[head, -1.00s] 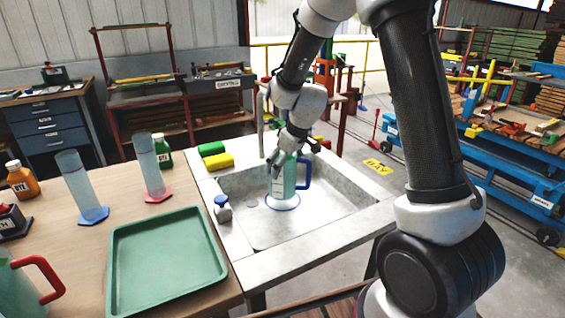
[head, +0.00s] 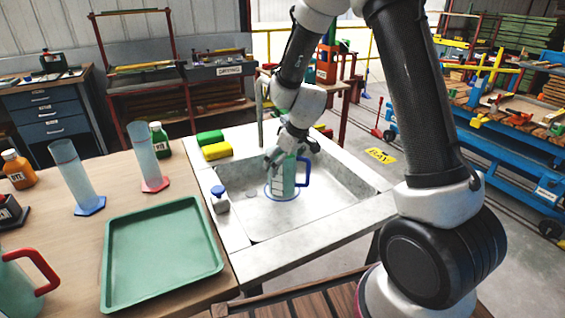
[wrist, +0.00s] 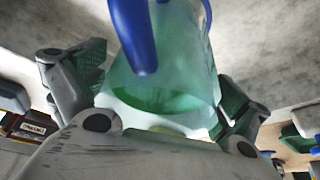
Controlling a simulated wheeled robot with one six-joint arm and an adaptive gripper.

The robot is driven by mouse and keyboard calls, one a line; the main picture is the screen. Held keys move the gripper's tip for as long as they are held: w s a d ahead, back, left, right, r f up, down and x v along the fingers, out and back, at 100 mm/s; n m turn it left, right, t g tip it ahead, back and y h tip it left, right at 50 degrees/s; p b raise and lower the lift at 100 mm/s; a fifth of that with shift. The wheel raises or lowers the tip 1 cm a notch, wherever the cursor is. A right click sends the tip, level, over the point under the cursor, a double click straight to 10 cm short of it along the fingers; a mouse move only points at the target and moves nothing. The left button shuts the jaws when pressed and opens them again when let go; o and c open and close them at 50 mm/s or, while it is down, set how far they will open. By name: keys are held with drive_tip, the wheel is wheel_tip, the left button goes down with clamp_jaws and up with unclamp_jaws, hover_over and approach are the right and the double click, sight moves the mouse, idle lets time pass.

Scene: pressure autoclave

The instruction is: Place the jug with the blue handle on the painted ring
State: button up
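The jug with the blue handle (head: 289,178) is pale green and stands upright in the sink, its handle to the right. Its base appears to be within the painted blue ring (head: 267,194), which shows around it on the sink floor. My gripper (head: 291,155) is at the jug's upper part. In the wrist view the jug (wrist: 165,95) lies between my two fingers (wrist: 160,90). A gap shows between the left finger and the jug; the right finger is very close to it, and I cannot tell if it touches. The fingers look spread.
The sink (head: 340,205) also holds a small drain. A blue-capped bottle (head: 220,200) stands on its left rim; green and yellow sponges (head: 216,151) lie at the back. Left on the table are a green tray (head: 115,285), two cylinders and a red-handled jug (head: 15,290).

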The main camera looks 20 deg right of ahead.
drive_tip(key=v, duration=1.3)
drive_tip(key=s+d+r+m, duration=0.2)
drive_tip(key=s+d+r, duration=0.1)
drive_tip(key=s, duration=0.6)
drive_tip(key=s+d+r+m+h, duration=0.1)
drive_tip(key=s+d+r, duration=0.3)
drive_tip(key=s, duration=0.5)
drive_tip(key=s+d+r+m+h, duration=0.1)
drive_tip(key=s+d+r+m, duration=0.2)
drive_tip(key=s, duration=0.6)
drive_tip(key=shift+d+r+m+t, duration=0.35)
drive_tip(key=shift+d+r, duration=0.25)
drive_tip(key=shift+d, duration=0.5)
